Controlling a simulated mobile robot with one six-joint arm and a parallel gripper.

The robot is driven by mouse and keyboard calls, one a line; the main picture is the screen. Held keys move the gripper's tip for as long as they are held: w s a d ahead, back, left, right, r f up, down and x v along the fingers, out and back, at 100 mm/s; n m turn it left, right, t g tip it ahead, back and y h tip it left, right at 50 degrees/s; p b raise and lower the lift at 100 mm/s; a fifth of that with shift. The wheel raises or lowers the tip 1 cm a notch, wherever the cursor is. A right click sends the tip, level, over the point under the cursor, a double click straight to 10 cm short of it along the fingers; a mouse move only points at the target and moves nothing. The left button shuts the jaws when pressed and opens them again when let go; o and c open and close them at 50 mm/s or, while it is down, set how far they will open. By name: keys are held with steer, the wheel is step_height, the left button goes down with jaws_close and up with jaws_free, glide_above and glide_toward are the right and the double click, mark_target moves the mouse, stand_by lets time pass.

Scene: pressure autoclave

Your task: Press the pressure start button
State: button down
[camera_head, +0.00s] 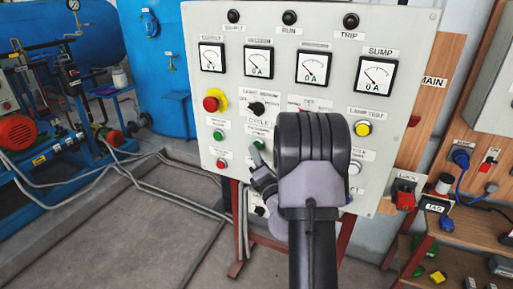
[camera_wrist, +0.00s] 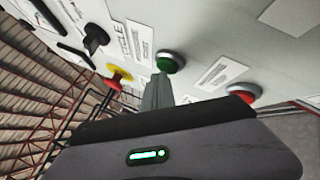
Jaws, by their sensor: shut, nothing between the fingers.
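The grey control panel (camera_head: 290,90) carries green and red buttons. One green button (camera_head: 218,135) is clear to the left of my gripper. A second green button (camera_head: 258,144), under the CYCLE label, is partly hidden by my gripper (camera_head: 256,160). In the wrist view a green button (camera_wrist: 170,62) stands just beyond the tip of my shut, empty fingers (camera_wrist: 162,80). Whether they touch it I cannot tell. A red button (camera_wrist: 240,93) is to its right.
A red and yellow emergency stop (camera_head: 212,101) and a black selector knob (camera_head: 256,108) sit above the buttons. A yellow lamp-test button (camera_head: 362,128) is at right. A blue tank (camera_head: 160,60) stands behind left. The floor at front left is clear apart from pipes.

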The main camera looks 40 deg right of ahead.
steer(key=shift+s+a, duration=0.2)
steer(key=shift+a, duration=0.3)
steer(key=shift+s+a+b, duration=0.2)
steer(key=shift+s+a, duration=0.15)
steer(key=shift+a, duration=0.45)
steer(key=shift+s+a+b, duration=0.15)
steer(key=shift+s+a, duration=0.15)
steer(key=shift+a, duration=0.45)
steer(key=shift+s+a+b, duration=0.2)
steer(key=shift+s+a, duration=0.15)
steer(key=shift+a, duration=0.45)
